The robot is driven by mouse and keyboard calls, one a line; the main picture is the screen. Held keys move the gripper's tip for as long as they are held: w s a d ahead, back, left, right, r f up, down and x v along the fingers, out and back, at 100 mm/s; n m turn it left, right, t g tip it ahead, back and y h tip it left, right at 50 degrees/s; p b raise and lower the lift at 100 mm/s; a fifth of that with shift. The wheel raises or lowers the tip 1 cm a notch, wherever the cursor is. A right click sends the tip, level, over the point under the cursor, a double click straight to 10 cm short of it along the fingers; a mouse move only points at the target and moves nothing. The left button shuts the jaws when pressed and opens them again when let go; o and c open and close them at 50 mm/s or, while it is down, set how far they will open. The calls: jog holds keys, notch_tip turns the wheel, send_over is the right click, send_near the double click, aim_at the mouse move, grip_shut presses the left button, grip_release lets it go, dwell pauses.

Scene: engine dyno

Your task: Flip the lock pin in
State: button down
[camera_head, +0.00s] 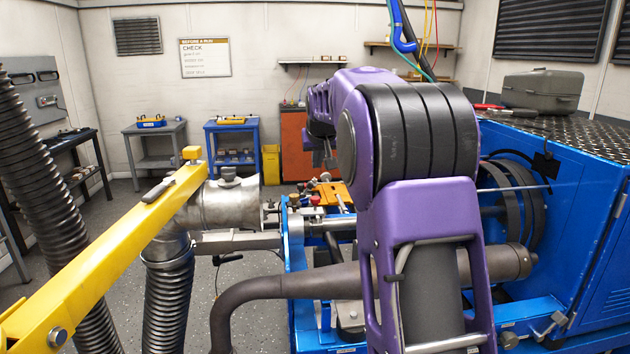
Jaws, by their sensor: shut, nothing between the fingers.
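My purple arm fills the middle of the head view. My gripper (324,160) shows small and dark behind the arm's big joint, shut and empty, in the air above the blue engine stand. I cannot pick out the lock pin for certain. A yellow beam (105,255) runs up from the lower left. My arm hides part of the stand.
A metal duct end (225,205) joins a black hose (168,300) under the beam. A brown exhaust pipe (265,288) crosses in front of the stand. A blue cabinet (560,190) with a grey toolbox (543,90) stands at right. Open floor (110,215) lies behind the beam.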

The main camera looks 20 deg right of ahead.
send_over(315, 199)
jog(key=f, duration=0.7)
jog(key=shift+s+a+f, duration=0.1)
jog(key=shift+s+a, duration=0.05)
jog(key=shift+s, duration=0.1)
notch_tip(315, 199, down, 2)
jog(key=shift+s+f, duration=0.1)
jog(key=shift+f, duration=0.8)
jog(key=shift+s+f+b, duration=0.1)
jog(key=shift+f+b, duration=0.5)
jog(key=shift+f, duration=0.4)
jog(key=w+r+p+v, duration=0.1)
jog(key=w+r+v, duration=0.1)
jog(key=v, duration=1.1)
jog(key=shift+d+p, duration=0.25)
jog(key=shift+p, duration=0.1)
